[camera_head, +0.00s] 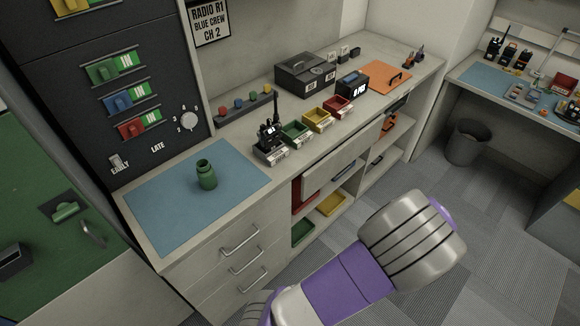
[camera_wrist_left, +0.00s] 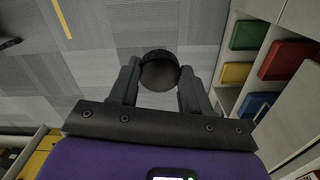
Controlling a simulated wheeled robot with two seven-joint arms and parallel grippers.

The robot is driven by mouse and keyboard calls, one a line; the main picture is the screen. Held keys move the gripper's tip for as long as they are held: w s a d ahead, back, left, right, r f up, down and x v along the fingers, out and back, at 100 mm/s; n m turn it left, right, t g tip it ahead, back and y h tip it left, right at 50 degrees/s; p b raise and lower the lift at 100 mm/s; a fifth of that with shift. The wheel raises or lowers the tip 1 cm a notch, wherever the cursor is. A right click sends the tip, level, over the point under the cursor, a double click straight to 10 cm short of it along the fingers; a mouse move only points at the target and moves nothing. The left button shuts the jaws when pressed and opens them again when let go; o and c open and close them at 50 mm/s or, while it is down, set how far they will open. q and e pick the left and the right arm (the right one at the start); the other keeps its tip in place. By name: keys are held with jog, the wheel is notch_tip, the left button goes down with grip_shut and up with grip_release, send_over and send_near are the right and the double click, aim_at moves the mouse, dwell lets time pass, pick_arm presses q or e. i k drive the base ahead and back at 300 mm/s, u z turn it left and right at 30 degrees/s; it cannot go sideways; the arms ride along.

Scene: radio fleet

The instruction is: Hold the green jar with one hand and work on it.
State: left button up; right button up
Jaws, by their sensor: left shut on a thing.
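The green jar (camera_head: 207,176) stands upright on the blue mat (camera_head: 160,215) on the counter, with a narrower neck at its top. No gripper is near it. In the left wrist view my left gripper (camera_wrist_left: 158,88) is shut on a dark round lid-like thing (camera_wrist_left: 159,70), held between its two fingers above the carpet floor. The fingers of that gripper do not show in the head view. My right gripper is in neither view.
Green, yellow and red bins (camera_head: 338,105) and a radio in a stand (camera_head: 270,138) line the counter right of the mat. A black case (camera_head: 305,74) stands behind them. Drawers (camera_head: 243,262) and open shelves are below. Floor is free in front.

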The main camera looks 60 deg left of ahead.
aim_at(205, 172)
jog(key=i, duration=0.35)
jog(key=u, duration=2.5)
